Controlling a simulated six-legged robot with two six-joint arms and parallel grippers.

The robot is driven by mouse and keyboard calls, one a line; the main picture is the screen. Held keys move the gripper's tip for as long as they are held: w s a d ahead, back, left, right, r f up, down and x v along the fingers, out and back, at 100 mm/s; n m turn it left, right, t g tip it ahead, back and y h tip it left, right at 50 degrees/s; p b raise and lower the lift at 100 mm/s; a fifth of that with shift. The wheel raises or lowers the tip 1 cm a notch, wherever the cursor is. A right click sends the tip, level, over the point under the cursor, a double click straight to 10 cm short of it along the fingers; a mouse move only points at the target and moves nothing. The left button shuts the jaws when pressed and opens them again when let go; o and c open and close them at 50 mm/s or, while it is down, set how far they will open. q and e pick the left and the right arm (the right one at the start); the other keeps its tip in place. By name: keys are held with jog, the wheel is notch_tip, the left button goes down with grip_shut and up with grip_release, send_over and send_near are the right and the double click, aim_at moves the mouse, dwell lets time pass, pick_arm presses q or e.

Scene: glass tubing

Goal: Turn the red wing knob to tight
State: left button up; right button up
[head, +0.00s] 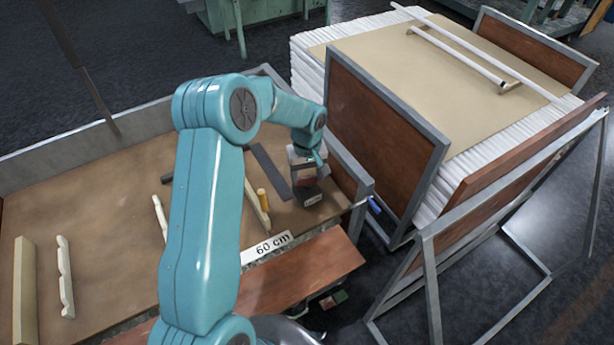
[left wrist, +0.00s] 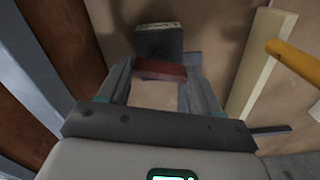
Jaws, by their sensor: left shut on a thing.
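The red wing knob (left wrist: 160,70) shows as a dark red bar between the fingers of my left gripper (left wrist: 158,76) in the left wrist view. The gripper is shut on it, one finger on each side. A dark block (left wrist: 158,40) with a small light label lies just beyond the knob. In the head view my left gripper (head: 308,168) is over the right end of the bench, at this dark block (head: 311,198). My right gripper is not in view.
A yellow-handled tool (head: 263,199) and a pale wooden strip (head: 257,208) lie left of the block. A dark flat bar (head: 270,171) lies behind them. A "60 cm" sign (head: 266,248) is at the bench front. A framed brown panel (head: 380,135) stands close on the right.

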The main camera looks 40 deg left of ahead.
aim_at(307, 178)
pick_arm(q)
jog(key=m+b, duration=0.1)
jog(key=m, duration=0.2)
jog(key=shift+m, duration=0.4)
jog(key=m+b, duration=0.1)
jog(key=m, duration=0.2)
jog(key=shift+m, duration=0.3)
jog(key=m, duration=0.3)
jog(key=shift+r+m, duration=0.1)
jog(key=shift+m, duration=2.1)
jog(key=o, duration=1.1)
jog(key=shift+c, duration=0.2)
notch_tip(307, 178, up, 16)
jog(key=shift+r, duration=0.2)
